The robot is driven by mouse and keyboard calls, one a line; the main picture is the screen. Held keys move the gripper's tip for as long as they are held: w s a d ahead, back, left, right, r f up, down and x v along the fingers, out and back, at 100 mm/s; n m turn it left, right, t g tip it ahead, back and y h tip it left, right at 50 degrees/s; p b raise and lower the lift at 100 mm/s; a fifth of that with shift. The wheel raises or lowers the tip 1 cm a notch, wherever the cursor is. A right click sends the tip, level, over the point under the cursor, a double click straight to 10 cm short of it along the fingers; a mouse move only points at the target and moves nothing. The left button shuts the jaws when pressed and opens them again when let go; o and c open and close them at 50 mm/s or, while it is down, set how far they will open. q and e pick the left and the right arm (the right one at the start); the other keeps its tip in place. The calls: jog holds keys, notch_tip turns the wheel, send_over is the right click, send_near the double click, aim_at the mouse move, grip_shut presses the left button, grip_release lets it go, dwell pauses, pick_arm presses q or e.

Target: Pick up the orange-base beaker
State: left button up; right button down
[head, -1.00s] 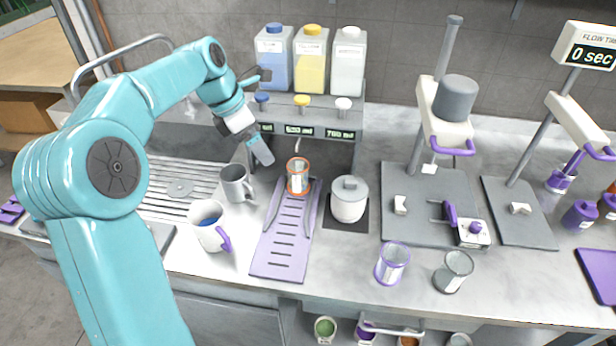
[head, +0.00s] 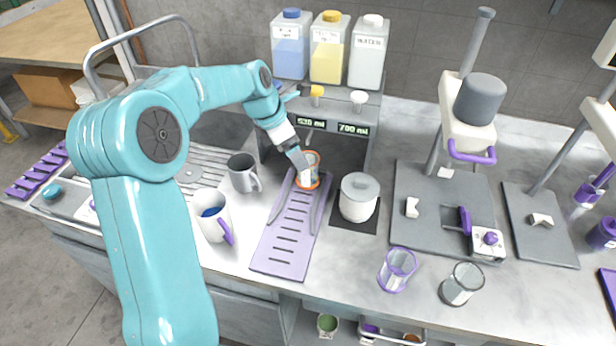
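The orange-base beaker (head: 313,172) is a clear glass with orange rings. It stands upright at the back end of the lilac slotted rack (head: 284,238), below the dispenser. My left gripper (head: 302,168) is at the beaker's left side and covers part of it. I cannot tell whether its fingers are around the beaker or only beside it, nor whether they are open. My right gripper is not in view.
A grey mug (head: 242,174) and a white mug with purple handle (head: 210,218) stand left of the rack. A purple-ringed beaker (head: 397,270) and a grey-ringed beaker (head: 461,285) stand at the front right.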

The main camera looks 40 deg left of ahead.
aim_at(308, 171)
pick_arm(q)
jog(key=x, duration=0.2)
jog(key=p+x, duration=0.1)
jog(key=x, duration=0.2)
jog(key=shift+w+r, duration=0.15)
jog(key=shift+w, duration=0.15)
jog(key=shift+d+f, duration=0.2)
jog(key=shift+f, duration=0.2)
jog(key=shift+w+f, duration=0.1)
jog(key=shift+w, duration=0.1)
jog(key=c, duration=1.5)
